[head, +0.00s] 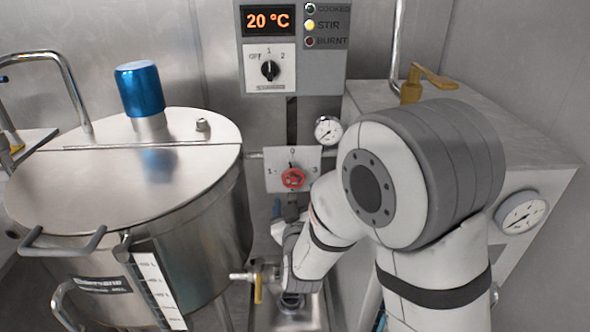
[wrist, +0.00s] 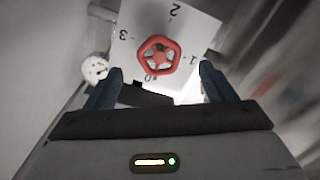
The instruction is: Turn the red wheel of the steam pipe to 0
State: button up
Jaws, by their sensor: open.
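The red wheel (head: 293,178) is on a pale square plate (head: 273,183) on the steam pipe, between the tank and the cabinet. The plate reads 1 at left and 3 at right in the head view. In the wrist view the red wheel (wrist: 158,55) shows face-on, with 2 at top, 3 left, 1 right and 0 at the bottom, partly covered by the wheel. I cannot tell which number the wheel is set to. My gripper (wrist: 161,67) is open and empty, its blue fingers apart on either side below the wheel. In the head view my arm hides much of the gripper.
A steel tank (head: 190,245) with a blue cap (head: 140,88) stands at left. A control box (head: 292,75) reading 20 °C hangs above. A gauge (head: 328,130) sits beside the plate, and a steel cabinet (head: 535,160) stands at right. A yellow-handled tap (head: 257,285) is low beside the tank.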

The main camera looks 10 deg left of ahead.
aim_at(294, 181)
jog(key=p+x, duration=0.1)
jog(key=x, duration=0.7)
jog(key=shift+d+r, duration=0.1)
jog(key=c, duration=1)
jog(key=shift+b, duration=0.7)
jog(key=shift+f+m+b, duration=0.25)
jog(key=shift+m+b, duration=0.45)
jog(key=shift+b, duration=0.5)
jog(key=shift+r+m+b, duration=0.25)
jog(key=shift+m+b, duration=0.25)
